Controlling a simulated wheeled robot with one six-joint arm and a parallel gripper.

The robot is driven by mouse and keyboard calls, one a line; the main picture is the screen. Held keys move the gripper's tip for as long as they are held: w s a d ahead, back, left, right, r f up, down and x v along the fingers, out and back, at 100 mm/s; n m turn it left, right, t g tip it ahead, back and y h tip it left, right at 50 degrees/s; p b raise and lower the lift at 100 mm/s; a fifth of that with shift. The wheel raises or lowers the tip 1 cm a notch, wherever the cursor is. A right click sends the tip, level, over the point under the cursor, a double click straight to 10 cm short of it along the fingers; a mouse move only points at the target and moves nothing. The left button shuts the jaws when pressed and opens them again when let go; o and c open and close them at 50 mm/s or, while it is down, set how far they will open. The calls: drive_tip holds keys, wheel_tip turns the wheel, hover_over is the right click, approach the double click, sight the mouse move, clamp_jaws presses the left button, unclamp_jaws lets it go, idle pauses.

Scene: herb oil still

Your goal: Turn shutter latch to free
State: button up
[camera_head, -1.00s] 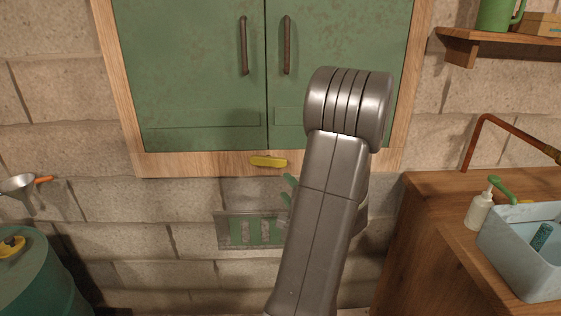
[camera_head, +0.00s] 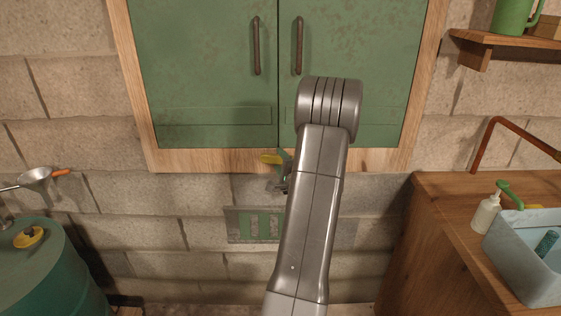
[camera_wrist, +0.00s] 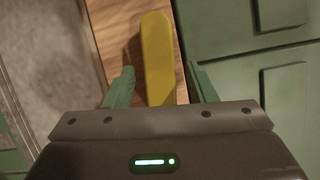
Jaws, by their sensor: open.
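The shutter latch is a yellow bar (camera_head: 270,158) on the wooden frame below the two green shutter doors (camera_head: 205,80). In the head view it lies roughly level, and its right end is partly hidden by my gripper. In the wrist view the yellow latch (camera_wrist: 158,60) runs up the picture between my two green fingers. My gripper (camera_wrist: 160,88) is open, with a finger on either side of the latch and a visible gap to its left. In the head view my gripper (camera_head: 284,168) is at the latch's right end, partly hidden by my arm.
Brown handles (camera_head: 256,45) hang on the doors above. A green-and-grey panel (camera_head: 252,225) is on the block wall below. A green drum (camera_head: 45,270) stands at the left. A wooden counter (camera_head: 440,195) with a blue basin (camera_head: 530,275) is at the right.

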drive_tip(key=shift+c, duration=0.2)
drive_tip(key=c, duration=0.9)
drive_tip(key=shift+f+b, duration=0.1)
drive_tip(key=shift+b, duration=0.25)
drive_tip(key=shift+c, duration=0.2)
drive_tip(key=shift+f+n+b, duration=0.15)
drive_tip(key=shift+n+b, duration=0.15)
drive_tip(key=shift+b, duration=0.85)
drive_tip(key=n+b, duration=0.1)
drive_tip(key=b, duration=0.2)
drive_tip(key=shift+r+g, duration=0.2)
drive_tip(key=shift+g, duration=0.1)
drive_tip(key=o, duration=1)
drive_tip(key=shift+r, duration=0.1)
drive_tip(key=b+v, duration=0.2)
drive_tip(key=v, duration=1.1)
drive_tip(key=shift+s, duration=0.4)
